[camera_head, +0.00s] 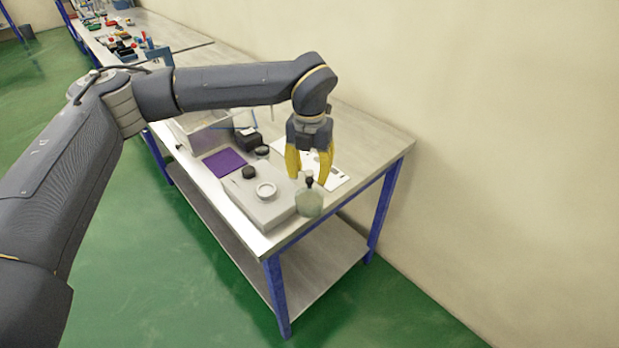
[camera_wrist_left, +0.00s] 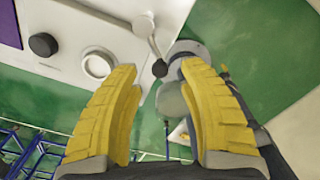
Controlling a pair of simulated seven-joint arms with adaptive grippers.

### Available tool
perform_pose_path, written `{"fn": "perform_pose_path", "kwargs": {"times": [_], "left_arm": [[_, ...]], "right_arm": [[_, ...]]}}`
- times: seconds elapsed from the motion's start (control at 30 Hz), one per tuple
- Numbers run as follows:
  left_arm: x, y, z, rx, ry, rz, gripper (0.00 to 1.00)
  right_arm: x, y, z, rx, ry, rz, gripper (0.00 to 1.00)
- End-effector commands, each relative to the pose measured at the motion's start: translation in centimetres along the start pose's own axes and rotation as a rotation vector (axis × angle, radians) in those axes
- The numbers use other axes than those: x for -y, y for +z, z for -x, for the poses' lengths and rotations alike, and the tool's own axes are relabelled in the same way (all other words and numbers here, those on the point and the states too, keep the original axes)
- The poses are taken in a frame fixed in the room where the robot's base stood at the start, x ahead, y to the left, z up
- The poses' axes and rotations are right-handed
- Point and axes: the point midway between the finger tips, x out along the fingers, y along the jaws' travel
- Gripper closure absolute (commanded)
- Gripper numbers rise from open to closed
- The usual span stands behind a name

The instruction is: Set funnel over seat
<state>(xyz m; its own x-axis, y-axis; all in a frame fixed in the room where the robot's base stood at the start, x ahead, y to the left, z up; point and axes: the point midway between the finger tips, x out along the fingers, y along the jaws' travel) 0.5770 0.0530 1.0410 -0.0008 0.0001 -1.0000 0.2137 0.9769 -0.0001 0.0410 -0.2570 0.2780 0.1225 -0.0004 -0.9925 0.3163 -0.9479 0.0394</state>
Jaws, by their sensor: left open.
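A grey-green, bottle-like piece with a dark top (camera_head: 309,203) is at the near right corner of the table; I cannot tell whether it is the funnel. A white ring (camera_head: 266,190), which may be the seat, sits on a pale grey block (camera_head: 248,206). My left gripper (camera_head: 308,178) is open, pointing down, over or beside the grey-green piece. In the left wrist view the grey-green piece (camera_wrist_left: 172,98) shows between the open yellow fingers, and the ring (camera_wrist_left: 98,64) lies left of them. I cannot tell whether the fingers touch anything. My right gripper is not in view.
A black knob (camera_head: 249,172) is on the block beside the ring. A purple mat (camera_head: 224,162), a black cylinder (camera_head: 262,151) and a black box (camera_head: 247,138) stand behind. A white sheet (camera_head: 338,180) lies right of the gripper. The right end of the table (camera_head: 372,140) is clear.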

Motion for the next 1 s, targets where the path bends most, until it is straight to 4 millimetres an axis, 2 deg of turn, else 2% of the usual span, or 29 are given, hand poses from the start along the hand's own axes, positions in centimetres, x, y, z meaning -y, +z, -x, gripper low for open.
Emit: {"fn": "perform_pose_path", "kwargs": {"times": [0.1, 0.27, 0.63, 0.67, 1.0], "left_arm": [[0.0, 0.0, -1.2, 0.0, 0.0, 0.0, 0.59], [0.0, 0.0, -2.0, 0.0, 0.0, 0.001, 0.59], [0.0, 0.0, -2.3, 0.001, 0.0, 0.0, 0.59], [0.0, 0.0, -2.3, 0.001, 0.0, 0.0, 0.56], [0.0, 0.0, -2.3, 0.001, 0.0, 0.0, 0.96]], "right_arm": [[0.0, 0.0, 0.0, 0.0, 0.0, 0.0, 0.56], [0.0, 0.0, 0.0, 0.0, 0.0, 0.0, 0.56], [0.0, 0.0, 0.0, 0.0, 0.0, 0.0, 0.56], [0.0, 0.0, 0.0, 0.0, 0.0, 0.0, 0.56], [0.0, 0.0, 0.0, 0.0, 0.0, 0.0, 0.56]]}}
